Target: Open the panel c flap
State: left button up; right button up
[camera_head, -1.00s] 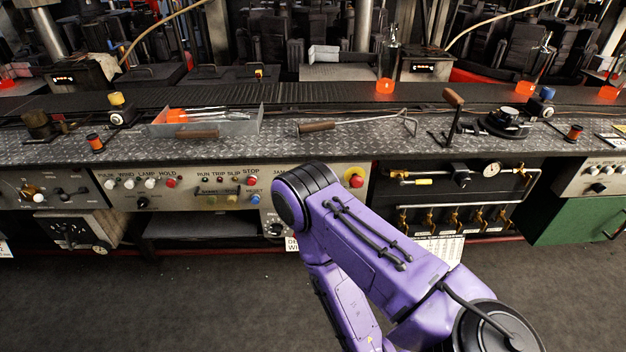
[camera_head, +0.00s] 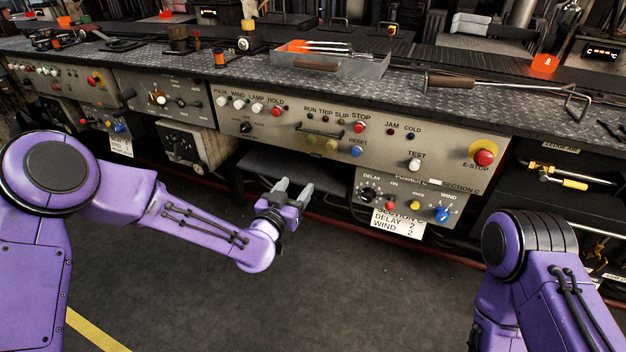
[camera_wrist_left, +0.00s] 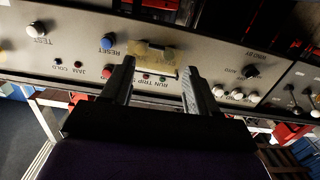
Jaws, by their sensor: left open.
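The panel C flap (camera_head: 322,142) is a small see-through yellowish cover with a dark bar along its top, on the cream control panel. It lies against the panel, below the RUN, TRIP and SLIP labels and left of the blue RESET button (camera_head: 356,151). In the left wrist view the flap (camera_wrist_left: 156,60) shows ahead, between the fingers. My left gripper (camera_head: 293,186) is open and empty, below and in front of the flap, apart from it as seen from the head. My right gripper is out of view; only part of that arm shows at the right.
A red E-STOP button (camera_head: 484,157) and a white TEST button (camera_head: 414,164) sit to the right. The metal counter above holds a tray (camera_head: 372,68) of tools and a long rod (camera_head: 476,84). A lower control box (camera_head: 408,196) hangs to the right. Floor in front is clear.

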aim_at(315, 157)
pick_arm(q)
jog(key=x, duration=0.3)
jog(key=r+x, duration=0.1)
jog(key=x, duration=0.7)
jog(key=shift+d+r, duration=0.1)
jog(key=shift+r, duration=0.25)
